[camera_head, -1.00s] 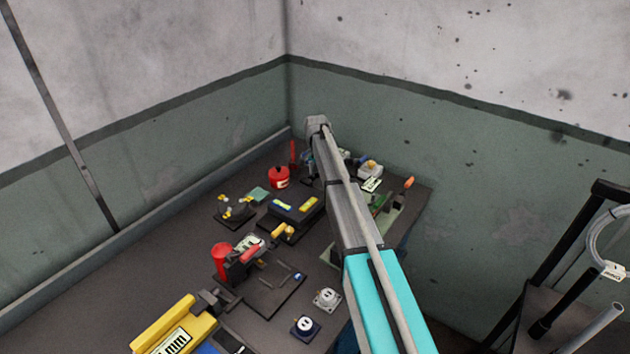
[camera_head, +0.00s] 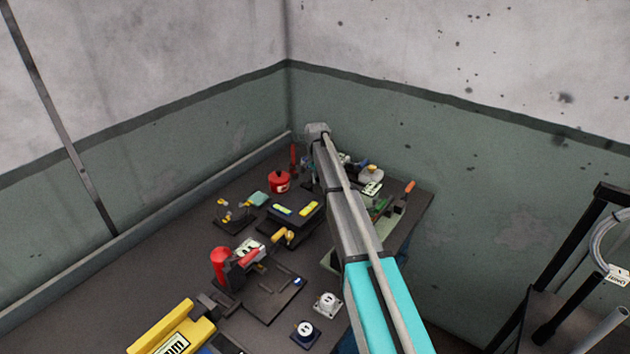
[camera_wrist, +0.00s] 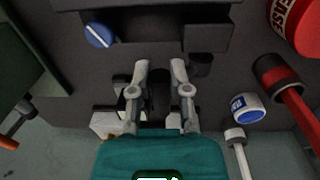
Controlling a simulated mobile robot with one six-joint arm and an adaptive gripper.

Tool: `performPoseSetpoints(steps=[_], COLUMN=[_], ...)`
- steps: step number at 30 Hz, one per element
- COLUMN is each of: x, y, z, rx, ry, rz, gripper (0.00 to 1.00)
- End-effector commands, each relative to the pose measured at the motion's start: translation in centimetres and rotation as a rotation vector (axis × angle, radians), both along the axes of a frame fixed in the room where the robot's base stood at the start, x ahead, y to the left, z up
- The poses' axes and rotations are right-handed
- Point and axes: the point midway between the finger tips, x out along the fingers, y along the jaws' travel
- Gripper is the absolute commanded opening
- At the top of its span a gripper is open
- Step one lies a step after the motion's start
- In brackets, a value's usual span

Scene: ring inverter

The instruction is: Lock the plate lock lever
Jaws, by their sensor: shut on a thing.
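In the wrist view, my gripper (camera_wrist: 159,68) has its two pale fingers close together on either side of a dark upright piece (camera_wrist: 158,92). It is shut on this piece. The piece may be the plate lock lever, but I cannot tell for sure. A dark block with a blue round knob (camera_wrist: 98,35) lies just beyond the fingertips. In the head view my arm reaches to the far corner of the bench and hides most of the gripper and what it holds.
A red can (camera_head: 279,182) stands left of my arm's end and shows in the wrist view (camera_wrist: 296,22). A red-handled tool (camera_wrist: 289,92) is to the right there. Black fixtures (camera_head: 295,214) and a red cylinder (camera_head: 219,262) crowd the bench. Walls close off the back.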

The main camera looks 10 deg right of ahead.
Motion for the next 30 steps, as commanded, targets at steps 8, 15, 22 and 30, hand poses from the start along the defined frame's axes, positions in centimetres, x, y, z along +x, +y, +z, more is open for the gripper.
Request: performPoseSetpoints(steps=[8, 15, 22, 30], x=[0.0, 0.0, 0.0, 0.0], y=[0.8, 0.1, -0.1, -0.1], z=[0.0, 0.0, 0.0, -0.1], rx=[0.003, 0.004, 0.002, 0.005], ry=[0.0, -0.001, -0.004, -0.009], rz=[0.002, 0.001, 0.0, 0.0], gripper=[0.0, 0.0, 0.0, 0.0])
